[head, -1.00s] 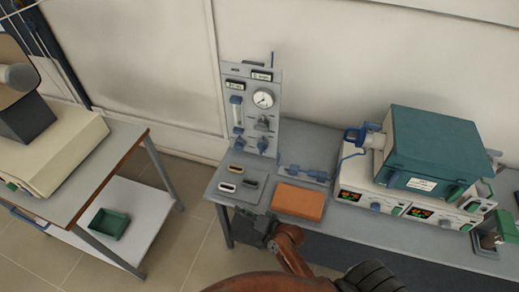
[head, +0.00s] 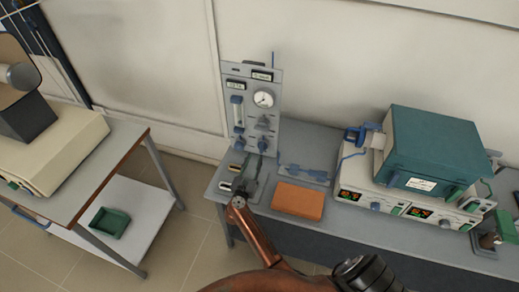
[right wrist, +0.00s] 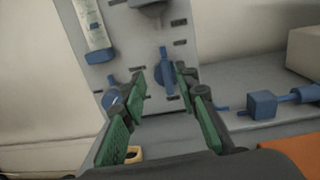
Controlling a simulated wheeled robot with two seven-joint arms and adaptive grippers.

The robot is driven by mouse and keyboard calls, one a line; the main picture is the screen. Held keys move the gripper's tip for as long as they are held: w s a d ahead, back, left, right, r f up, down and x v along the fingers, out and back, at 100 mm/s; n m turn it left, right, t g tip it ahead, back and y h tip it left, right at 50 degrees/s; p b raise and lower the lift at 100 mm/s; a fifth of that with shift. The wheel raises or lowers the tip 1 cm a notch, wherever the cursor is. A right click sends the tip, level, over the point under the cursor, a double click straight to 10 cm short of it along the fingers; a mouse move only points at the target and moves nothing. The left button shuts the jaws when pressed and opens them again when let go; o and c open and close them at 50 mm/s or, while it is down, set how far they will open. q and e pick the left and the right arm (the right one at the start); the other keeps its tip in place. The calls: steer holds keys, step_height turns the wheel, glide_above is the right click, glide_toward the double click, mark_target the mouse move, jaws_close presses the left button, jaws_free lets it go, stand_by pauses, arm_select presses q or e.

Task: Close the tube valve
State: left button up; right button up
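The grey valve panel (head: 250,108) stands upright on the bench against the wall, with a round gauge and blue knobs. The blue tube valve handle (head: 262,146) is low on its right side. It shows in the right wrist view (right wrist: 165,68) as an upright blue handle, ahead of and between the finger pads. My right gripper (head: 258,164) is just in front of the panel's lower part. In the right wrist view its green-padded fingers (right wrist: 160,82) are apart with nothing between them; contact with the handle cannot be told. My left gripper is not in view.
A second blue knob (right wrist: 113,98) is beside the left finger. An orange block (head: 298,201) and blue tube parts (head: 305,172) lie right of the gripper. A teal furnace (head: 435,150) stands farther right. A cart with a green tray (head: 110,223) is at left.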

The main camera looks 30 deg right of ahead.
mark_target(261, 146)
steer(key=shift+m+g, duration=0.5)
steer(key=x, duration=0.7)
steer(key=shift+w+d+f, duration=0.15)
steer(key=shift+d+f, duration=0.15)
steer(key=shift+d, duration=0.1)
jaws_close()
